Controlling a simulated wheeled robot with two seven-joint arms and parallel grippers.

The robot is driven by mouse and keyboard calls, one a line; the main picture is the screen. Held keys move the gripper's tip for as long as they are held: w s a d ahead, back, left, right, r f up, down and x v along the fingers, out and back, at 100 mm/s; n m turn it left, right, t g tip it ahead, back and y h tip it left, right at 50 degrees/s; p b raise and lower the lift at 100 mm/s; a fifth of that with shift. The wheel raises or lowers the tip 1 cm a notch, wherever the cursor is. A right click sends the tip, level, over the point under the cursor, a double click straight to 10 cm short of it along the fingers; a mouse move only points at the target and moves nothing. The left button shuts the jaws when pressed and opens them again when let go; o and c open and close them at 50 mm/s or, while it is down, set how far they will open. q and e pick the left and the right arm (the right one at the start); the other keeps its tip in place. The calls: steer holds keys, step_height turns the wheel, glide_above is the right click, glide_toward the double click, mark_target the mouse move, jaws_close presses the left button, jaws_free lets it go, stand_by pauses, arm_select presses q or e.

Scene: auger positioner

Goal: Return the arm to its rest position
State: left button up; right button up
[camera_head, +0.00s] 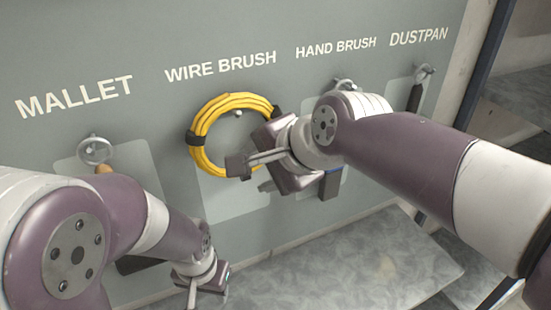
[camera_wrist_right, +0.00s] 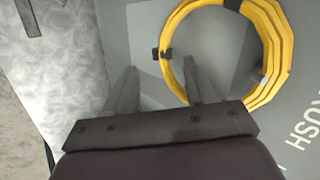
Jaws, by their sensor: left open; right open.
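A yellow coil with dark bands (camera_head: 213,112) hangs on a peg under the WIRE BRUSH label. It also shows in the right wrist view (camera_wrist_right: 278,50). My right gripper (camera_head: 250,176) is at the coil's lower right, its jaws apart. In the right wrist view its two fingers (camera_wrist_right: 160,80) lie on either side of the coil's near edge, one overlapping it in the picture; I cannot tell whether they touch it. My left gripper (camera_head: 205,285) is low at the bottom of the head view, pointing down, apart from the coil; its fingertips are partly cut off.
The grey tool board (camera_head: 185,45) carries hooks labelled MALLET (camera_head: 95,150), HAND BRUSH (camera_head: 344,86) and DUSTPAN (camera_head: 423,72). A dark handle hangs under DUSTPAN (camera_head: 414,98). My arms hide parts of the board. A grey mottled surface (camera_head: 350,270) lies below, mostly clear.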

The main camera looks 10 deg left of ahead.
steer(key=v, duration=0.9)
steer(key=w+d+f+n+h, duration=0.2)
steer(key=d+f+n, duration=0.25)
steer(key=f, duration=0.45)
steer(key=w+d+f+n+h, duration=0.25)
steer(key=f+n, duration=0.25)
steer(key=f, duration=0.4)
steer(key=s+d+f+g+h, duration=0.1)
steer(key=s+d+f+g, duration=0.1)
steer(key=s+d+f, duration=0.2)
steer(key=s+d+f+m+g+h, duration=0.1)
steer(key=s+d+f, duration=0.3)
steer(key=d+f, duration=0.7)
steer(key=shift+s+f+g+b, duration=0.45)
steer(key=shift+f+g, duration=0.1)
steer(key=shift+g, duration=0.25)
